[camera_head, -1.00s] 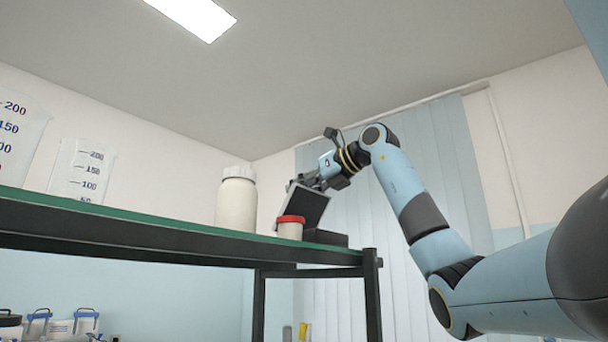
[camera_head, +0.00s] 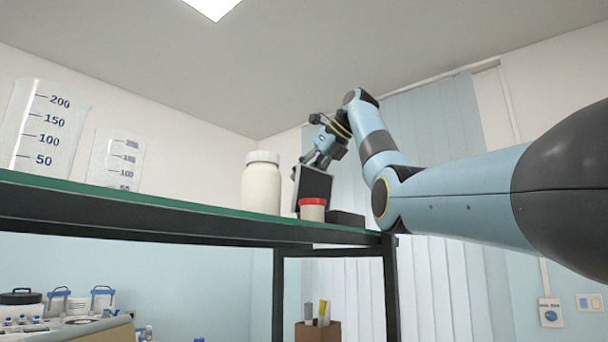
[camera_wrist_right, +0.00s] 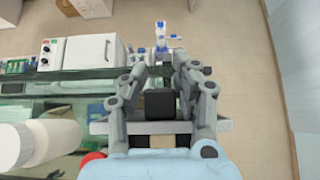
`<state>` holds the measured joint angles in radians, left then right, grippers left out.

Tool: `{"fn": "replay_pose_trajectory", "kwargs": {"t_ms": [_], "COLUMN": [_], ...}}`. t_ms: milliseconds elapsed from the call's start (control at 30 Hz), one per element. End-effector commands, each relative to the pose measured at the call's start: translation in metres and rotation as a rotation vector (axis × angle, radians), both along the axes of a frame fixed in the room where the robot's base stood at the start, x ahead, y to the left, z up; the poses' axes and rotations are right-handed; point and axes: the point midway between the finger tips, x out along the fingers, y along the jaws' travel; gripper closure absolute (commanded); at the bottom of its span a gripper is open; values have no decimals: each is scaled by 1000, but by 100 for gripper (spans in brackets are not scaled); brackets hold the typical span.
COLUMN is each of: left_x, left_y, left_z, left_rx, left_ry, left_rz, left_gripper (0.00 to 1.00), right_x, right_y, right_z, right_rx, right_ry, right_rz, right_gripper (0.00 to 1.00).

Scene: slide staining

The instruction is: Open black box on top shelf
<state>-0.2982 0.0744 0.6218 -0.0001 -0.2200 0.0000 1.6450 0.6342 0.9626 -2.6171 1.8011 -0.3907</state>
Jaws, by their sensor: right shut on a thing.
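The black box sits at the right end of the top shelf (camera_head: 150,204). Its low base (camera_head: 347,219) rests on the shelf, and its lid (camera_head: 316,184) stands raised, nearly upright. A white jar with a red cap (camera_head: 312,209) hides part of the box. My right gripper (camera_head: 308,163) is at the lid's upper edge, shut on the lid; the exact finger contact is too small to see. In the right wrist view the gripper's two fingers (camera_wrist_right: 162,72) flank a dark block whose identity I cannot tell. My left gripper is out of view.
A white bottle (camera_head: 261,184) stands left of the red-capped jar. Two graduated beakers (camera_head: 44,128) stand farther left on the shelf. The shelf's right post (camera_head: 391,290) is below my right arm. Free air lies above the shelf.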

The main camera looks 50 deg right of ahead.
Motion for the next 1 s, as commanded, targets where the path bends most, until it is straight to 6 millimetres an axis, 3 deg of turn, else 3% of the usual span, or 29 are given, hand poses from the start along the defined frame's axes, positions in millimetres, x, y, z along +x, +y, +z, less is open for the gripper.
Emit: {"fn": "replay_pose_trajectory", "kwargs": {"t_ms": [200, 233, 433, 767, 1000], "left_x": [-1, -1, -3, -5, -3], "left_y": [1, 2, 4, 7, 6], "left_z": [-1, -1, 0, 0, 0], "left_rx": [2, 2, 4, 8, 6], "left_ry": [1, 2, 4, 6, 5], "left_rz": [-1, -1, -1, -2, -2], "left_gripper": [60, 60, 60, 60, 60], "right_x": [1, 1, 1, -4, -36], "right_y": [2, 2, 1, 0, -3], "right_z": [-8, -8, -6, 1, 26], "right_rx": [6, 6, 4, 2, 3], "right_ry": [19, 19, 12, 5, 6], "right_rz": [4, 5, 2, 0, 0], "right_gripper": [100, 70, 44, 44, 44]}}
